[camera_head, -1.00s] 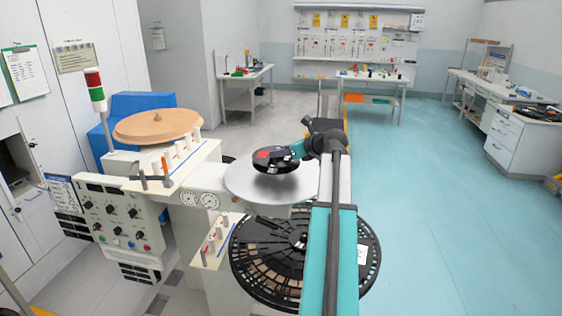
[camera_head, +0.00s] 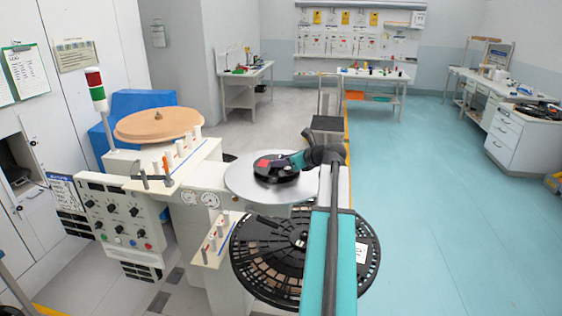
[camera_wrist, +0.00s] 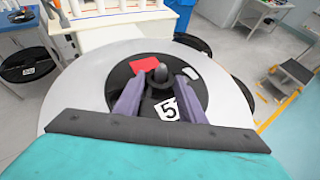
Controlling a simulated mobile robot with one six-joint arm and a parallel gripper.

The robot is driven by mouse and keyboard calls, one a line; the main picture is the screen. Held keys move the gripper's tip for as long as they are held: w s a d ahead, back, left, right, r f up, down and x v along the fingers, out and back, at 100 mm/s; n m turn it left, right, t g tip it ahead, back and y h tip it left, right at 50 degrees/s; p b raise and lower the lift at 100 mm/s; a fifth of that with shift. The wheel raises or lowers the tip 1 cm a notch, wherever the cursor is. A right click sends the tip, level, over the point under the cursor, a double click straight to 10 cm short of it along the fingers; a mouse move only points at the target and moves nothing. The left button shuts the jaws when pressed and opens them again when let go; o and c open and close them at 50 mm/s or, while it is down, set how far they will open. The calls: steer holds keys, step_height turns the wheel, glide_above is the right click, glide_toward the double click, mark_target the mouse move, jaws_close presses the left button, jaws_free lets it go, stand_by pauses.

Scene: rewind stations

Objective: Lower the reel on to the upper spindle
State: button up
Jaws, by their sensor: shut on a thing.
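The reel is a small black disc (camera_head: 284,175) with a red patch, low over the silver round plate (camera_head: 240,186) of the upper station. It also shows in the wrist view (camera_wrist: 200,118), with a red patch and a white label marked 5. A dark rounded post stands up at its centre (camera_wrist: 160,75); I cannot tell whether this is the spindle tip or part of the reel's hub. My gripper (camera_wrist: 158,92) is shut on the reel, its two purple fingers either side of the hub. The spindle's lower part is hidden. Whether the reel touches the plate is unclear.
A large black slotted reel (camera_head: 255,265) lies below the plate. A tan disc (camera_head: 158,124) sits on the left unit, beside upright guide pins (camera_head: 180,150). A control panel (camera_head: 118,215) and a signal lamp (camera_head: 96,90) stand at left.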

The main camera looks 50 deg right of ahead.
stand_by(0.3)
steer(key=o, duration=1.1)
steer(key=shift+f, duration=0.1)
steer(key=b+v, duration=0.3)
steer(key=v, duration=0.9)
steer(key=shift+s, duration=0.1)
